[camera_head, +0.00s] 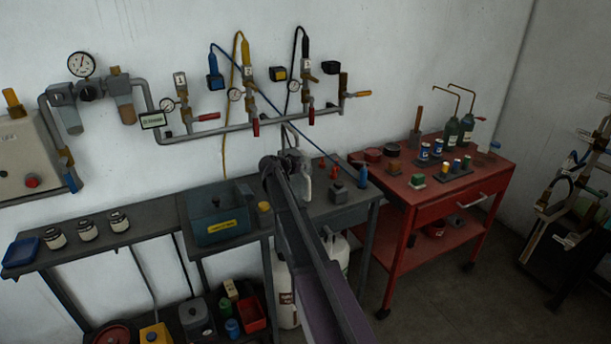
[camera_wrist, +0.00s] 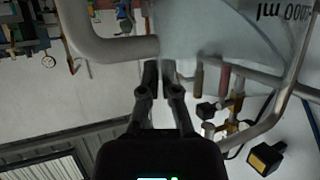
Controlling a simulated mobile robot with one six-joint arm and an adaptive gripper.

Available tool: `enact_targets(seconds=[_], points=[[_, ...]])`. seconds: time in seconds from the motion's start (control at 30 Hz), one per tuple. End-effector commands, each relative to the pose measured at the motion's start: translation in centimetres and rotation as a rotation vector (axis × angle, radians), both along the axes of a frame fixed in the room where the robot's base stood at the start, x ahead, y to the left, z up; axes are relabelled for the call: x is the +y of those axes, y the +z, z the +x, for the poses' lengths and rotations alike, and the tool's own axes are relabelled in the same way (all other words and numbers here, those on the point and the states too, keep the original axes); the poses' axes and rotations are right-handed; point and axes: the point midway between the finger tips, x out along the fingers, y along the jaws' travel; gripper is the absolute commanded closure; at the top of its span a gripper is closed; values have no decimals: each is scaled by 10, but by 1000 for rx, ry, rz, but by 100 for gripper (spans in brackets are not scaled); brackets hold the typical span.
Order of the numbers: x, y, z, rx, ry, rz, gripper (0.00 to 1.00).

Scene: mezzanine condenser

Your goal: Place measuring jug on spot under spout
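The measuring jug (camera_wrist: 225,30) is pale and see-through, with dark "1000 ml" lettering upside down in the wrist view. Its thick grey handle (camera_wrist: 105,45) curves to the left. My gripper (camera_wrist: 160,66) has its two dark fingers almost together at the jug's edge, where the handle joins, and appears shut on it. In the head view the pale jug (camera_head: 306,188) shows beside the end of my arm, above or at the grey bench; I cannot tell if it touches. My arm hides part of the jug and bench. The spot under the spout cannot be made out.
A wall pipe (camera_head: 225,129) with gauges and valves runs behind the bench. A teal box (camera_head: 218,212) stands left of my arm; a small grey block (camera_head: 338,192) and blue bottle (camera_head: 362,176) stand right. A red cart (camera_head: 440,212) holds cans and bottles.

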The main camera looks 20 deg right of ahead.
Motion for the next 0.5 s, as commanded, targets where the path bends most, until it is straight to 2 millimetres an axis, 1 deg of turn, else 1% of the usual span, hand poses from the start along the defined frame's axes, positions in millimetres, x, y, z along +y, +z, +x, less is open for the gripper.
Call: enact_targets(seconds=[0.03, 0.3, 0.5], points=[[0, -6, 0, 0, 0, -1, 100], [-1, -28, 0, 0, 0, -1, 100], [-1, -35, 0, 0, -1, -1, 100]])
